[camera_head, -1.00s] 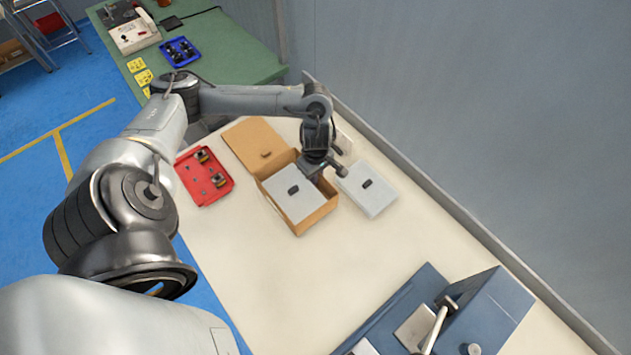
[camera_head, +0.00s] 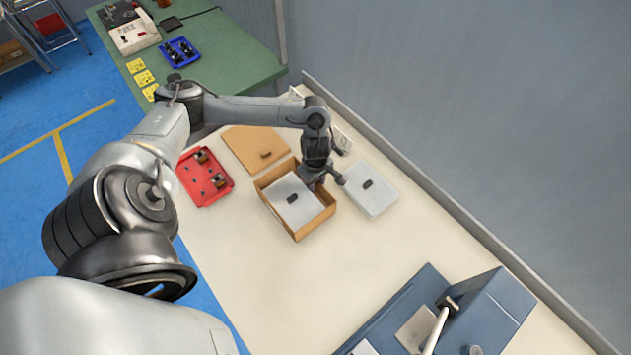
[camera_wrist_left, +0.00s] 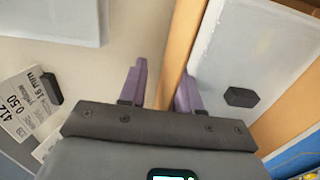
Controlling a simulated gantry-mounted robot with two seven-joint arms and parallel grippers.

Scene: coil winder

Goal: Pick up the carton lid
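The carton lid (camera_head: 254,147) is a flat brown cardboard panel with a small brown knob. It lies on the bench beside the open carton (camera_head: 315,222). A pale grey pad (camera_head: 290,212) with a black knob lies inside the carton. My left gripper (camera_head: 325,180) is at the carton's far right wall, apart from the lid. In the left wrist view my left gripper (camera_wrist_left: 160,88) has its purple fingers apart, the carton's wall edge (camera_wrist_left: 182,45) running between them. The pad inside (camera_wrist_left: 250,65) shows at the right there. The lid is not recognisable in that view. My right gripper is out of view.
A second grey pad (camera_head: 372,196) lies right of the carton. A red tray (camera_head: 204,178) with small parts is at left. A blue machine (camera_head: 480,310) stands at the bottom right. A wall runs behind the bench. The bench below the carton is clear.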

